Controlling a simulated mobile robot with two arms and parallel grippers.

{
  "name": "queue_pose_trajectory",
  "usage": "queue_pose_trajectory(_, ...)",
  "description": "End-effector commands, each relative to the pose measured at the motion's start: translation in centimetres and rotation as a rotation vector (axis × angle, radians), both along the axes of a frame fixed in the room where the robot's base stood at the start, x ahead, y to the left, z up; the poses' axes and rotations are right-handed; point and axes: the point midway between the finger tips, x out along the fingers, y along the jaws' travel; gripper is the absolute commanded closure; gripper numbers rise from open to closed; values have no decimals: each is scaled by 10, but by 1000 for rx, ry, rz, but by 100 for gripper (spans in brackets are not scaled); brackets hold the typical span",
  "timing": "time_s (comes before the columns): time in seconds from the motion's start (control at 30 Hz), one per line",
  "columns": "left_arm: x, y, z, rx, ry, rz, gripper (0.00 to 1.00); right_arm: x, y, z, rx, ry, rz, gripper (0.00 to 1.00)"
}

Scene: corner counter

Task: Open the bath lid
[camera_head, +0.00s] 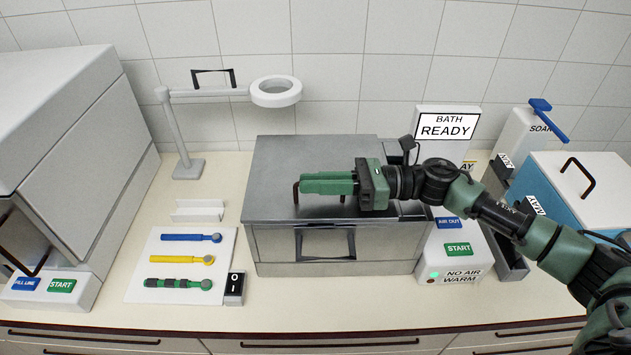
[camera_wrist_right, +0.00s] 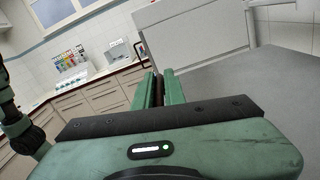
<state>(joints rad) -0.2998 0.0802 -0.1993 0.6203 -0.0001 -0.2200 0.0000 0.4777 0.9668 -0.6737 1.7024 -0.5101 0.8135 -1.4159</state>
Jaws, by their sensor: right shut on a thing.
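The bath is a grey metal box (camera_head: 390,247) in the middle of the counter, with a flat grey lid (camera_head: 300,155) on top. The lid looks down and level. A dark handle (camera_head: 296,191) stands up at the lid's front left part. My right gripper (camera_head: 302,184) reaches in from the right, low over the lid, and is shut on this handle. Its fingers hide most of the handle. In the right wrist view the fingers (camera_wrist_right: 160,90) are close together with a dark bar between them. My left gripper is in neither view.
A sign (camera_head: 446,125) behind the bath reads BATH READY. A control panel (camera_head: 455,262) stands right of it, then a blue and white box (camera_head: 585,190). A tool mat (camera_head: 225,240), a ring lamp (camera_head: 276,92) and a grey cabinet (camera_head: 70,130) are left.

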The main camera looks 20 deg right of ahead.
Motion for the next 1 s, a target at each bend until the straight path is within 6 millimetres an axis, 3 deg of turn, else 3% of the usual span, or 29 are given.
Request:
queue_pose_trajectory(0.27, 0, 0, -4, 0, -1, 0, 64, 3, -1, 13, 0, -1, 1, 100)
queue_pose_trajectory(0.57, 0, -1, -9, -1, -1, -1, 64, 21, -6, 60, 0, -5, 1, 100)
queue_pose_trajectory(0.8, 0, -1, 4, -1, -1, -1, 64, 44, -12, 99, 52, 170, -1, 100)
queue_pose_trajectory(1.0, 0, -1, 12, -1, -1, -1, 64, 62, -17, 117, 84, 288, 0, 100)
